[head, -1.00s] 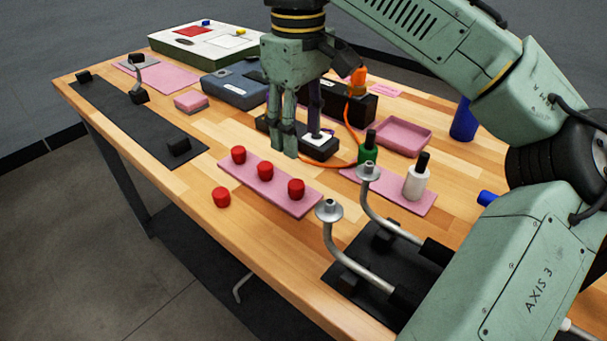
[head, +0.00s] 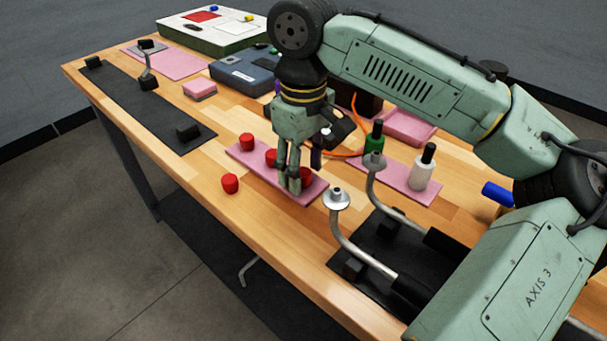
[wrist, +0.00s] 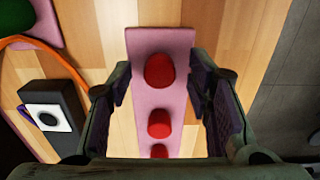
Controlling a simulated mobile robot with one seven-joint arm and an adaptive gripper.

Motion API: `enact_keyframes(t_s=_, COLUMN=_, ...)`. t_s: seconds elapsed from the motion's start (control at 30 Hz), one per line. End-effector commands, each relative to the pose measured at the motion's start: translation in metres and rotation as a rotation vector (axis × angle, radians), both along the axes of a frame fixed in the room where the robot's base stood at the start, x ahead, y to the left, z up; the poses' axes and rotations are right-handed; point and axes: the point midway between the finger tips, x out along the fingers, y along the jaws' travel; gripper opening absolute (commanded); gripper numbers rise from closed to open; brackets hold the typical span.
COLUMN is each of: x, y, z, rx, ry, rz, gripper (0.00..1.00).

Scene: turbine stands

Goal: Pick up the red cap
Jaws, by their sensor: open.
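Three red caps stand in a row on a pink mat (head: 244,152): a left one (head: 246,142), a middle one (head: 270,158) and a right one (head: 307,174), partly hidden by my gripper. A fourth red cap (head: 230,183) stands on bare wood in front of the mat. My gripper (head: 301,176) points down, open and empty, over the right part of the mat. In the wrist view, an end cap (wrist: 160,70) lies between the open fingers (wrist: 160,80), apart from both. Two more caps (wrist: 159,123) follow below it in that picture.
Two bent metal tubes with flanged ends (head: 337,198) rise close to the right of my gripper. A green bottle (head: 374,140) and a white bottle (head: 422,176) stand behind them. A dark strip (head: 150,110) lies at the left. Bare wood lies in front of the mat.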

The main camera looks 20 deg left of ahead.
Motion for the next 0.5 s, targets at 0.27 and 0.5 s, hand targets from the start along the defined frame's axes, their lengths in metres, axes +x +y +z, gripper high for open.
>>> enact_keyframes(t_s=0.27, x=0.0001, y=-0.0001, z=0.0003, rx=0.000, ry=0.000, rz=0.000, gripper=0.31)
enact_keyframes(t_s=0.5, x=0.0001, y=-0.0001, z=0.0004, rx=-0.001, ry=0.000, rz=0.000, gripper=0.15)
